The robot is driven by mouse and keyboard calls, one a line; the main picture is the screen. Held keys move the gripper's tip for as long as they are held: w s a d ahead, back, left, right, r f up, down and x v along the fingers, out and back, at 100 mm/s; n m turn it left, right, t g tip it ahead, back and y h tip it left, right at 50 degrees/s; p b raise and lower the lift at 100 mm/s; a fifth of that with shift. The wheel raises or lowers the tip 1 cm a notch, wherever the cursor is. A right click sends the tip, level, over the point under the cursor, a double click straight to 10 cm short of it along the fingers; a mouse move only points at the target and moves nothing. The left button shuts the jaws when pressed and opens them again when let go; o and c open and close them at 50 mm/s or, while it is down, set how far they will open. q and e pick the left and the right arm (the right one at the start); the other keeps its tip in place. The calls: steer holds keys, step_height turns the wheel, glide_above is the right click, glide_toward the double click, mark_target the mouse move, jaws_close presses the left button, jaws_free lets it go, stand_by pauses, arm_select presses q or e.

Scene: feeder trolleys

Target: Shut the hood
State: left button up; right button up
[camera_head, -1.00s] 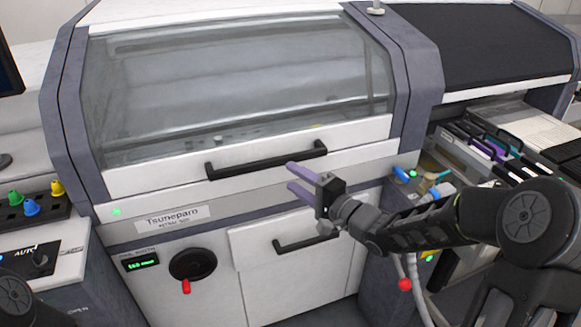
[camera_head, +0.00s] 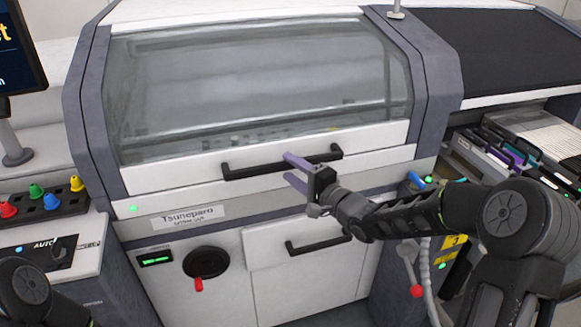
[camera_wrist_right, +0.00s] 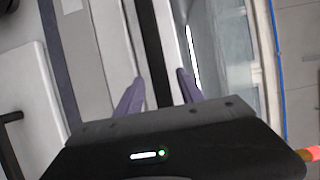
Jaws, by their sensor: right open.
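The hood (camera_head: 250,80) is a large clear window in a white frame on the front of the machine. It looks lowered, with its lower white edge just above the machine's front panel. Its long black handle (camera_head: 250,168) runs along that edge. My right gripper (camera_head: 291,170) is open in front of the right part of the handle, its purple fingers pointing at it. In the right wrist view the fingers (camera_wrist_right: 158,90) are apart, with the dark handle bar (camera_wrist_right: 152,50) running between them; contact cannot be told. My left gripper is out of view.
Below the hood are a label plate (camera_head: 188,217), a black knob with a red grip (camera_head: 205,264) and a drawer handle (camera_head: 318,245). A button box (camera_head: 40,204) stands at left. A feeder trolley (camera_head: 500,150) with several feeders is at right.

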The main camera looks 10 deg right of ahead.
steer(key=shift+w+a, duration=0.2)
steer(key=shift+w, duration=0.15)
steer(key=shift+c, duration=0.5)
jaws_close()
stand_by(0.8)
